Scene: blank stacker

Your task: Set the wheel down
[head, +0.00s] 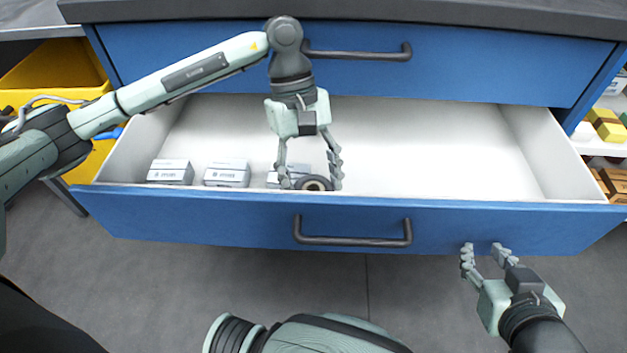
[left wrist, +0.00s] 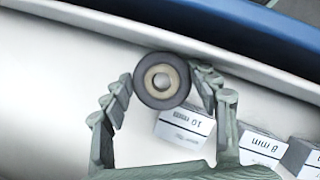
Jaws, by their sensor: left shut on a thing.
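The wheel (head: 314,184) is a small dark ring with a tan centre and a hole. My left gripper (head: 311,180) is shut on it, inside the open drawer (head: 430,150) near its front wall. In the left wrist view the wheel (left wrist: 161,80) sits between the fingertips of my left gripper (left wrist: 160,88). I cannot tell whether the wheel touches the drawer floor. A small box marked 10 mm (left wrist: 185,127) lies right beside the wheel. My right gripper (head: 484,252) is open and empty, in front of the drawer at the right.
More small white-grey boxes (head: 226,173) line the drawer's front left, one marked 8 mm (left wrist: 262,147). The drawer's middle and right are clear. A closed blue drawer (head: 450,68) is above. A yellow bin (head: 60,68) stands left, and shelves (head: 600,150) with blocks stand right.

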